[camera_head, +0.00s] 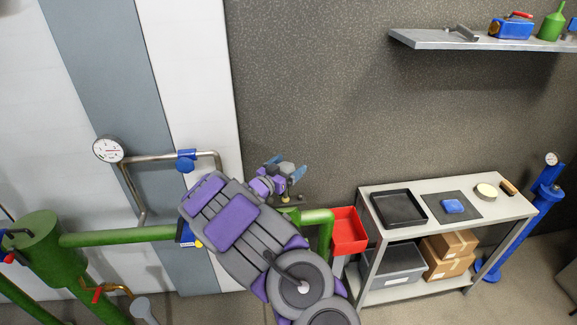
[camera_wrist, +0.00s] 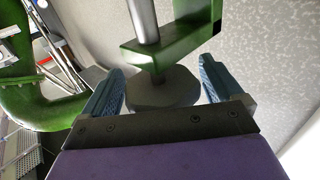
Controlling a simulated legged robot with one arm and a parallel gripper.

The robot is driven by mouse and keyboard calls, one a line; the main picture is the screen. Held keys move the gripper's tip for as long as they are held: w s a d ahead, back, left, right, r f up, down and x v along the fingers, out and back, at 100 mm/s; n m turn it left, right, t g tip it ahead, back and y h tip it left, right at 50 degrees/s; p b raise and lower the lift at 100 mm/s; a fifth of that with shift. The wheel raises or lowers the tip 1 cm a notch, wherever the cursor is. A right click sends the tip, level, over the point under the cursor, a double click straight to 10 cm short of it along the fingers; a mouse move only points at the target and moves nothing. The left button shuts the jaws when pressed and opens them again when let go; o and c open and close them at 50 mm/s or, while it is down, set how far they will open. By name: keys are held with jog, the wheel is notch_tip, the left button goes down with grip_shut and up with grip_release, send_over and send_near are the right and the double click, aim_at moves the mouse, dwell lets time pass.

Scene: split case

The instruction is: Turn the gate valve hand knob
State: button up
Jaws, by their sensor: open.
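The gate valve hand knob (camera_wrist: 163,90) shows in the wrist view as a dark grey, many-sided disc. It sits at the end of the green valve yoke (camera_wrist: 180,46), with a grey stem (camera_wrist: 143,20) beside it. My gripper (camera_wrist: 160,88) is open, with one blue finger to the left of the knob and one to the right. Gaps show between the fingers and the knob. In the head view my gripper (camera_head: 286,168) is in front of the dark wall, above the green pipe (camera_head: 318,216). I cannot make out the knob clearly there, and my arm hides part of the pipework.
A red bin (camera_head: 347,232) is right of the green pipe, beside a grey workbench (camera_head: 455,222) with trays and boxes. A gauge (camera_head: 108,150) and a blue valve (camera_head: 186,160) are on the left pipework. A wall shelf (camera_head: 430,40) is at upper right.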

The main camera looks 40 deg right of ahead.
jog(key=shift+w+d, duration=0.1)
jog(key=shift+d, duration=0.5)
jog(key=shift+w+a+r, duration=0.1)
jog(key=shift+a+r, duration=0.1)
jog(key=shift+a, duration=0.5)
jog(key=shift+d+f, duration=0.1)
jog(key=shift+d, duration=0.4)
jog(key=c, duration=1)
jog(key=shift+o, duration=0.2)
jog(key=shift+f, duration=0.1)
jog(key=shift+f+n+t+b, duration=0.1)
jog(key=shift+n+t+b, duration=0.2)
jog(key=shift+t+b, duration=0.2)
